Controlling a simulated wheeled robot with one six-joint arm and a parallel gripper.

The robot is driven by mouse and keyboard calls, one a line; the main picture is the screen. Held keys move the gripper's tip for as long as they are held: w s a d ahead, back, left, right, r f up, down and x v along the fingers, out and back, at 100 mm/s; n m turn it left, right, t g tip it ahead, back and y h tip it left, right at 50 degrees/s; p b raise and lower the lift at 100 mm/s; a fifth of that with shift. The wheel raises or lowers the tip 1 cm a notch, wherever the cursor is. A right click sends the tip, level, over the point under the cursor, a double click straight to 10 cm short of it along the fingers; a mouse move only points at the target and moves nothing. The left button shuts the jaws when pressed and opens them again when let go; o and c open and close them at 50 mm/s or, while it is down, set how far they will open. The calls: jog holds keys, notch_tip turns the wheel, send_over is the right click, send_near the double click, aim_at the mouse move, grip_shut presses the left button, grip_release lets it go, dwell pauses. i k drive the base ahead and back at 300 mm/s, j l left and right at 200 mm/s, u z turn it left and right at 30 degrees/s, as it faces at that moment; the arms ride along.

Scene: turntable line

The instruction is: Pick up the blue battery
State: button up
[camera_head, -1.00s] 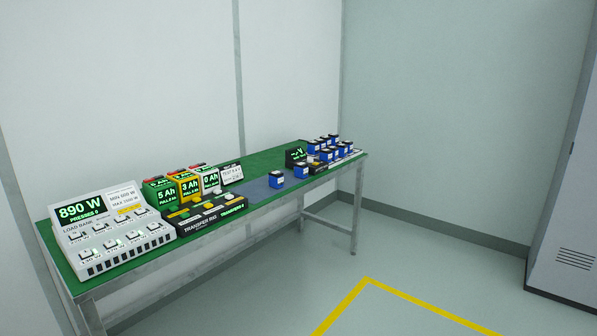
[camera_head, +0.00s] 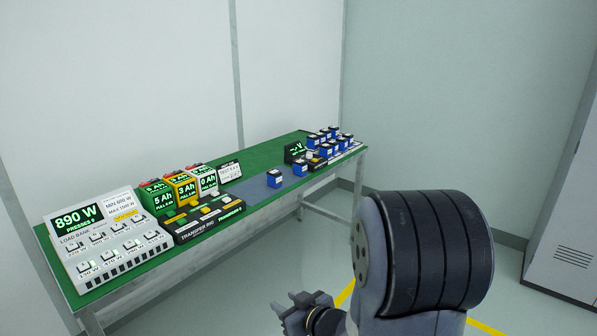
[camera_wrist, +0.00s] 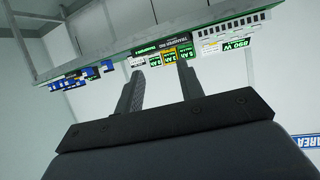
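Several blue batteries with white and dark tops are on the green workbench (camera_head: 262,160). One blue battery (camera_head: 274,178) stands alone on a blue-grey mat. Another blue battery (camera_head: 299,168) stands to its right, in front of a small dark meter (camera_head: 294,152). A cluster of blue batteries (camera_head: 326,150) sits at the bench's right end. My gripper (camera_head: 308,298) is low in the head view, in front of the bench and well apart from every battery. In the wrist view its two fingers (camera_wrist: 160,76) are spread with nothing between them; the bench appears upside down there.
A white load bank (camera_head: 110,245) showing 890 W fills the bench's left end. A black transfer rig (camera_head: 208,222) and green, yellow and white Ah packs (camera_head: 181,187) stand beside it. A grey cabinet (camera_head: 566,200) is at far right. Floor with yellow tape lies before the bench.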

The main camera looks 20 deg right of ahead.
aim_at(300, 166)
jog(key=i+l, duration=0.4)
jog(key=i+l+u, duration=0.15)
jog(key=i+l, duration=0.7)
jog(key=i+l+u, duration=0.1)
jog(key=i+l, duration=0.25)
jog(key=l, duration=0.2)
jog(key=i+l, duration=0.4)
jog(key=i+l+u, duration=0.15)
jog(key=i+l, duration=0.2)
jog(key=l, duration=0.25)
